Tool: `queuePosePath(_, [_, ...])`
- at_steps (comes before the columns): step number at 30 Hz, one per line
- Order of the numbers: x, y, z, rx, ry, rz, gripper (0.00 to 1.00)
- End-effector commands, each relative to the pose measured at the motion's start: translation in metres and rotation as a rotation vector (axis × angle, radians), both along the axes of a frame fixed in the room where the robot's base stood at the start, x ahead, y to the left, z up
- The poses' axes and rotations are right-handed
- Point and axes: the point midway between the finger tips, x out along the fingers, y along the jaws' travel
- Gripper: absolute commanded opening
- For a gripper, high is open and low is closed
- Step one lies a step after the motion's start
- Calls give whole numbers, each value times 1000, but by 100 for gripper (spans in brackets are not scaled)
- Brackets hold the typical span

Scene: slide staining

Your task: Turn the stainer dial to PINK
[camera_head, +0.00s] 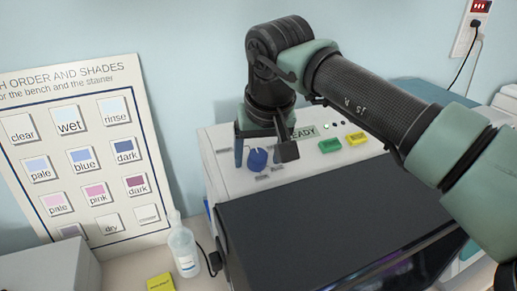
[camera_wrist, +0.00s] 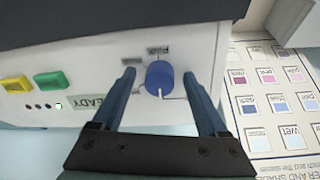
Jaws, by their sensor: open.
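The stainer (camera_head: 225,165) is a white machine with a dark lid. Its round blue dial (camera_head: 257,159) sits on the white panel and also shows in the wrist view (camera_wrist: 160,77). My gripper (camera_wrist: 159,76) is open, with one blue finger on each side of the dial. In the wrist view gaps show between the dial and both fingers. In the head view my gripper (camera_head: 263,157) is over the panel at the dial.
A green button (camera_head: 330,145) and a yellow button (camera_head: 356,139) are right of the dial, near a READY display (camera_head: 303,132) and a lit green lamp. A shade chart (camera_head: 85,150) leans left. A bottle (camera_head: 183,250) and yellow block (camera_head: 160,283) stand in front.

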Motion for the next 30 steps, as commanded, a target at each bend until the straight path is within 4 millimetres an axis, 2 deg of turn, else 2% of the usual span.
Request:
queuePosePath(8, [1,0,-1,1,0,0,74])
queuePosePath(20, [0,0,-1,1,0,0,2])
queuePosePath(21, [0,0,-1,1,0,0,0])
queuePosePath(30, [1,0,-1,10,4,-27,0])
